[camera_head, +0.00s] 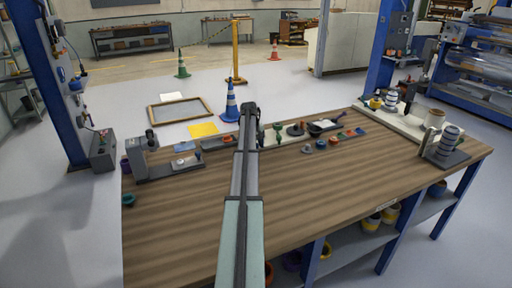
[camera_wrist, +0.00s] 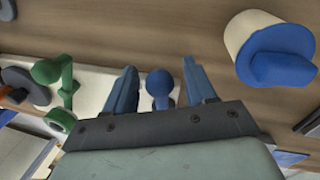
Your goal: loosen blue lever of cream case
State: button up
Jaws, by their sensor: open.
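In the wrist view, a blue ball-headed lever (camera_wrist: 159,84) stands between the two blue fingers of my gripper (camera_wrist: 160,72). The gripper is open, with a gap on both sides of the ball. The lever's lower part is hidden behind the gripper body. A pale cream case (camera_wrist: 93,82) lies beneath and to the left of the fingers, partly covered by them. A green ball-headed lever (camera_wrist: 48,72) stands at its left. In the head view, my arm hides the gripper and the blue lever.
A cream cylinder (camera_wrist: 245,35) with a blue top stands right of the fingers. The wooden table (camera_head: 200,225) has clear room in front. A grey device (camera_head: 140,160) stands at the left. Small coloured parts and a dark pan (camera_head: 318,128) lie right of my arm.

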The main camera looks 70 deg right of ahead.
jog(key=shift+c, duration=0.2)
grip_shut()
jog(key=shift+s+d, duration=0.1)
dwell(0.5)
jog(key=n, duration=0.1)
jog(key=s+d+n, duration=0.1)
jog(key=shift+d+n+t, duration=0.2)
jog(key=shift+n+t, duration=0.1)
jog(key=shift+n, duration=0.1)
jog(key=d+n, duration=0.2)
jog(key=n, duration=0.1)
jog(key=shift+s+d+n+t, duration=0.1)
jog(key=shift+s+n+t, duration=0.2)
jog(key=shift+s, duration=0.1)
jog(key=d+n, duration=0.2)
jog(key=n, duration=0.1)
jog(key=shift+d+t, duration=0.1)
jog(key=shift+t, duration=0.2)
jog(key=shift+w+d+n+t, duration=0.15)
jog(key=shift+d+n, duration=0.25)
jog(key=shift+n, duration=0.35)
jog(key=shift+d+n+t, duration=0.15)
jog(key=shift+d+n, duration=0.25)
jog(key=shift+n, duration=0.35)
